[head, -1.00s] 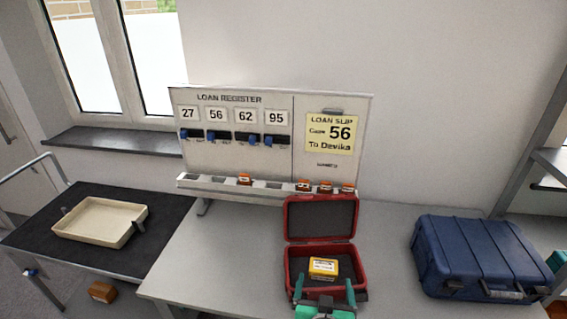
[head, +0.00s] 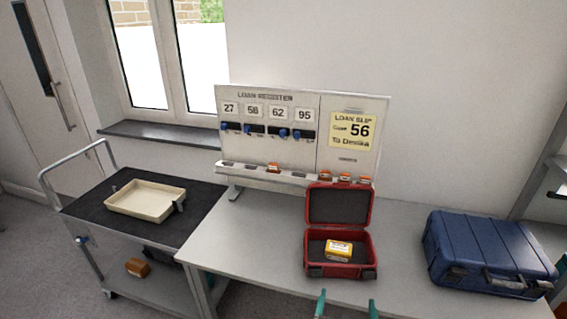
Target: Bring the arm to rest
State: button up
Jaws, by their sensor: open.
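My gripper (head: 346,305) shows at the bottom edge of the head view, its two teal fingers apart with nothing between them. It is in front of the open red case (head: 340,271), apart from it in the picture. A yellow box (head: 339,249) with a white label lies in the case's dark interior. The rest of my arm is out of the picture.
The loan register board (head: 268,130) stands at the table's back, with several orange-and-white pieces on its ledge. A closed blue case (head: 480,245) sits at the right. A cart (head: 88,206) at the left carries a cream tray (head: 146,208). The table (head: 245,240) is clear left of the red case.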

jog(key=s+a+f+n+t+y, duration=0.1)
jog(key=s+a+f, duration=0.45)
jog(key=s, duration=0.25)
jog(key=s+a+f+y, duration=0.1)
jog(key=s+a+f, duration=0.3)
jog(key=s+a, duration=0.3)
jog(key=s+a+r+n+y, duration=0.1)
jog(key=s+a, duration=0.1)
jog(key=s, duration=0.8)
jog(key=s+a+r+n+t, duration=0.1)
jog(key=s+a+r, duration=0.1)
jog(key=s, duration=0.8)
jog(key=shift+y, duration=0.4)
